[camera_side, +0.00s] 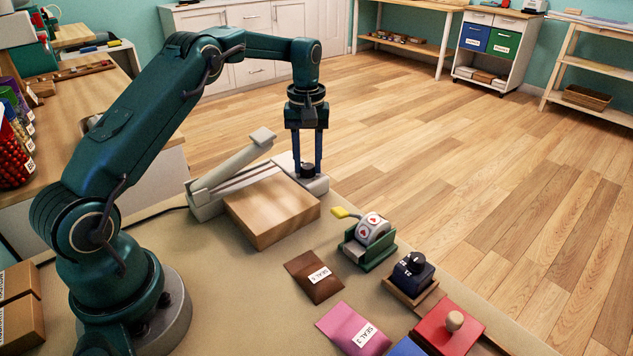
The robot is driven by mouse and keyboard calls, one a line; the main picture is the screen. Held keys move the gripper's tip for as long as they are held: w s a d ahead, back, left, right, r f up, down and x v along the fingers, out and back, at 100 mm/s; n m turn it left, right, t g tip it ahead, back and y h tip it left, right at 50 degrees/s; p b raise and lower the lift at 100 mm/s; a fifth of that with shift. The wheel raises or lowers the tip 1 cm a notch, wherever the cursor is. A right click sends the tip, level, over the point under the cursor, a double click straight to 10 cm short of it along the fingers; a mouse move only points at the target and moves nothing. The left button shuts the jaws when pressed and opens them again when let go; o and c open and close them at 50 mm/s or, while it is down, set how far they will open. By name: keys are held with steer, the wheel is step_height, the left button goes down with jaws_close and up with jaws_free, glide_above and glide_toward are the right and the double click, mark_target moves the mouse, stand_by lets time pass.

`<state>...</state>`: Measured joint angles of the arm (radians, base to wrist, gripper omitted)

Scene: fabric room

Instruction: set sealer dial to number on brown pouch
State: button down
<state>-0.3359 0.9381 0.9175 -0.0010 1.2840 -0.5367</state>
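The sealer (208,196) is a pale grey machine at the table's back edge, with its long arm raised at an angle. Its dial (308,171) is a small black knob on the right end of the sealer's base. My gripper (307,166) points straight down there, with one finger on each side of the dial. I cannot tell whether the fingers press on it. The dial's number marks are too small to read and partly hidden. The brown pouch (305,289) lies flat in front of the sealer; its white label reads "SEAL" and a digit that I cannot read surely.
A wooden block (272,213) stands in front of the sealer. To its right are a roll dispenser (372,229) with a yellow handle, a dark stamp block (411,273) and a red box (449,327) with a knob. A pink pouch (345,324) lies near the front.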

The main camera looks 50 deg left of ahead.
steer(key=shift+m, duration=0.4)
steer(key=m, duration=1)
steer(key=shift+m, duration=0.4)
steer(key=m, duration=1.1)
steer(key=shift+m, duration=0.4)
steer(key=c, duration=0.5)
jaws_free()
